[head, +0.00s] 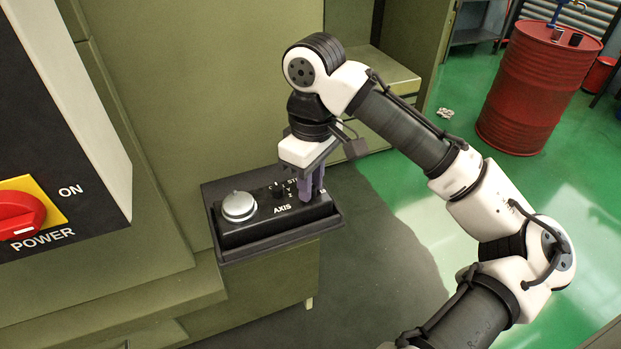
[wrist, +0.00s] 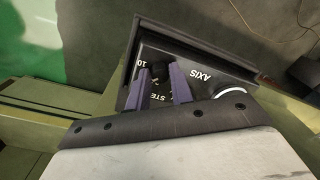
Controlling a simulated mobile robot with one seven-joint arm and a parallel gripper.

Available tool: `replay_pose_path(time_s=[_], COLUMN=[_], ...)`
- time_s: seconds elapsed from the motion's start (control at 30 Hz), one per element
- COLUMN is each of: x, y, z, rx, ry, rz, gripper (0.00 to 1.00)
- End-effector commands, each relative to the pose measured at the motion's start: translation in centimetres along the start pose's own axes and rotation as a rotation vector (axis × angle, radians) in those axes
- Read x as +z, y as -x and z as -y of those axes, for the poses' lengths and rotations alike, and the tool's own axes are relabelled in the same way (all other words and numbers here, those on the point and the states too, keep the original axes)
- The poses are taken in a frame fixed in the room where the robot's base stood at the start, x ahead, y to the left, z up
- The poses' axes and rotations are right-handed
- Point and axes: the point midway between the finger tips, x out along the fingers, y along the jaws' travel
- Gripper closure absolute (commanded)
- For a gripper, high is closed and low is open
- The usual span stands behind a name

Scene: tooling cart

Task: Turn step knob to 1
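A black control box (head: 262,232) carries a silver round dial (head: 239,206), a small black axis knob (head: 278,190) and the AXIS label. In the head view my gripper (head: 312,194) points down over the box's right end and hides the step knob. In the wrist view the dark step knob (wrist: 158,70) sits between my two purple fingertips, with part of the STEP lettering and a 10 mark beside it. The fingers stand apart, and slim gaps seem to show beside the knob. I cannot read the knob's setting.
The box sits on a dark rimmed tray (head: 225,256) fixed to a green cabinet (head: 210,100). A red POWER switch (head: 18,214) is on a panel at the left. A red barrel (head: 537,90) stands far right on open green floor.

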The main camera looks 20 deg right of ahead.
Motion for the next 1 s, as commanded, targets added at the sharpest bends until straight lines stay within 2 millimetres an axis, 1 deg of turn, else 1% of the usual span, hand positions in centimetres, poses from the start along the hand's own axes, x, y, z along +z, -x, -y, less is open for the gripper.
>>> replay_pose_path(time_s=[0.03, 0.1, 0.13, 0.43, 0.57, 0.67, 1.0], x=[0.0, 0.0, 0.0, 0.0, 0.0, -0.1, 0.0], y=[0.0, 0.0, 0.0, 0.1, 1.0, 2.5, 9.1], z=[0.0, 0.0, 0.0, 0.0, -0.1, -0.1, -0.1], rx=[0.0, 0.0, 0.0, 0.001, 0.003, 0.005, 0.005], ry=[0.0, 0.0, 0.0, 0.0, -0.001, -0.001, -0.003], rz=[0.0, -0.001, -0.001, -0.002, -0.001, -0.001, -0.001], gripper=[0.71, 0.61, 0.59, 0.59, 0.59, 0.59, 0.59])
